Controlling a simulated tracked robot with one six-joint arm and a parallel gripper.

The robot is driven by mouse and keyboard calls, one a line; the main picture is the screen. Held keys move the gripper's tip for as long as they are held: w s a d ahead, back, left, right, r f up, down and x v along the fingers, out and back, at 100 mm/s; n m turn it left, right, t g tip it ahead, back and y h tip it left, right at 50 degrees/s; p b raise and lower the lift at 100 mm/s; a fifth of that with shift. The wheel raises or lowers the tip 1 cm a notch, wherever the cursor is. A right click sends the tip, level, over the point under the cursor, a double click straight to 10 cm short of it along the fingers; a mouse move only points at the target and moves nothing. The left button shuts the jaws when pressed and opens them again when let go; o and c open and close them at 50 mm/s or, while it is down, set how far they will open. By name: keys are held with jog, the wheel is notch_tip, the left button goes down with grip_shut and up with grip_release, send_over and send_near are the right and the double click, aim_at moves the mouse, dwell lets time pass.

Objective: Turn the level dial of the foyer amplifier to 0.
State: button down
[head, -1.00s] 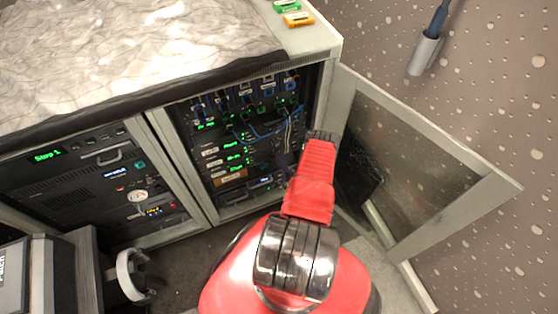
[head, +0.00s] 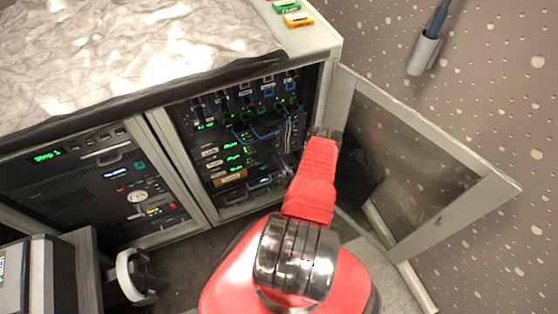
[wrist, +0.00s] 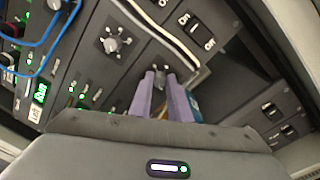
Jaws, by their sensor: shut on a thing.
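In the wrist view my gripper (wrist: 161,76) has its two pale purple fingers on either side of a small grey dial (wrist: 160,82) on a rack unit, and is shut on it. The fingers hide the dial's sides and much of its scale, so I cannot read its setting. No label naming the foyer amplifier is legible. In the head view the open rack bay (head: 238,190) holds several units with green displays; my red arm reaches into its right side and hides most of the gripper.
A second dial (wrist: 113,43) sits on the adjacent unit, with a rocker switch (wrist: 186,20) nearby. Blue cables (wrist: 48,40) and a white cable loop close by. The open glass door (head: 415,165) stands right of my arm.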

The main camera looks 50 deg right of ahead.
jog(key=shift+a+f, duration=0.2)
jog(key=shift+a, duration=0.15)
jog(key=c, duration=2)
grip_release()
jog(key=shift+c, duration=0.2)
jog(key=o, duration=0.4)
jog(key=shift+d+r, duration=0.1)
jog(key=shift+d, duration=0.15)
jog(key=v, duration=1.4)
jog(key=shift+w, duration=0.1)
